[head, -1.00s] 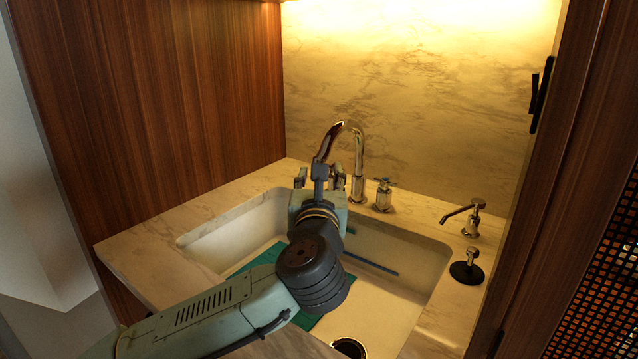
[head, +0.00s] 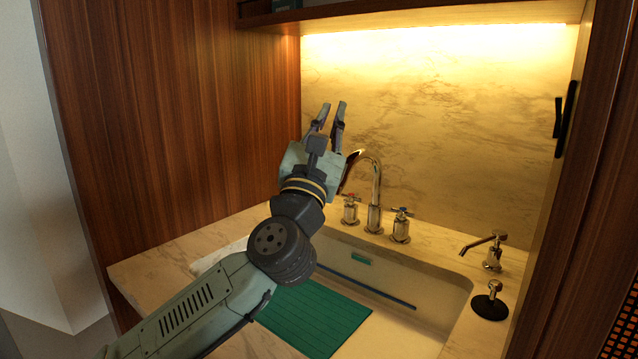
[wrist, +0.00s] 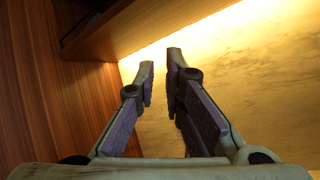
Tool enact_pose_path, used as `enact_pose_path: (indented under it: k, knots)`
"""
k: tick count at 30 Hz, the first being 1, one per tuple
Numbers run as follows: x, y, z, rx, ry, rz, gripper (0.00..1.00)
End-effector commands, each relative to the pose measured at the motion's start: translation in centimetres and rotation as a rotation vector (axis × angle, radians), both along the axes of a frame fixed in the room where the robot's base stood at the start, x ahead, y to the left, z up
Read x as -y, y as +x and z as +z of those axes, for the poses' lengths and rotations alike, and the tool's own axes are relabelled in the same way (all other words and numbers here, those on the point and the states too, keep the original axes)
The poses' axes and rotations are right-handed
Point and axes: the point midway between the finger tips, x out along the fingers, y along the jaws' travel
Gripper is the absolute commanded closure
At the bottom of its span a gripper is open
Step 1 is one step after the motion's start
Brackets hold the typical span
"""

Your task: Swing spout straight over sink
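The chrome gooseneck spout (head: 376,185) rises from the counter behind the sink. Its arch bends to the left in the head view, and its outlet end is partly hidden behind my gripper. The sink (head: 425,277) is a pale basin in front of it. My gripper (head: 333,112) is raised above and left of the spout, with its fingers pointing up. In the wrist view, the two fingers (wrist: 160,68) are apart by a narrow gap with nothing between them. The spout does not show in the wrist view.
Cross-handled taps (head: 401,226) flank the spout. A soap dispenser (head: 492,250) and a black-based fitting (head: 490,300) stand at the right. A green mat (head: 318,318) lies at the sink. A shelf (head: 430,18) hangs above, and a wood wall (head: 180,120) stands left.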

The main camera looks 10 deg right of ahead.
Motion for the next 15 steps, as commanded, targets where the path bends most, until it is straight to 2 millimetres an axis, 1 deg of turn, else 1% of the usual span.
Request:
enact_pose_path:
  k: [1, 3, 5, 7, 9, 11, 14, 15]
  knots:
    - [-0.5, 0.2, 1.3, 0.091, 0.035, -0.001, 0.96]
    - [-0.9, 0.1, 3.1, 0.218, 0.104, -0.005, 1.0]
    - [-1.2, 0.0, 4.0, 0.317, 0.175, -0.004, 1.0]
    - [-1.5, 0.1, 4.5, 0.42, 0.271, 0.002, 1.0]
    - [-1.9, 0.5, 4.3, 0.506, 0.381, 0.009, 1.0]
    - [-2.3, 1.1, 3.6, 0.567, 0.483, 0.016, 1.0]
    - [-3.3, 2.7, 1.6, 0.636, 0.666, 0.024, 1.0]
    - [-3.9, 3.5, 0.4, 0.652, 0.744, 0.025, 1.0]
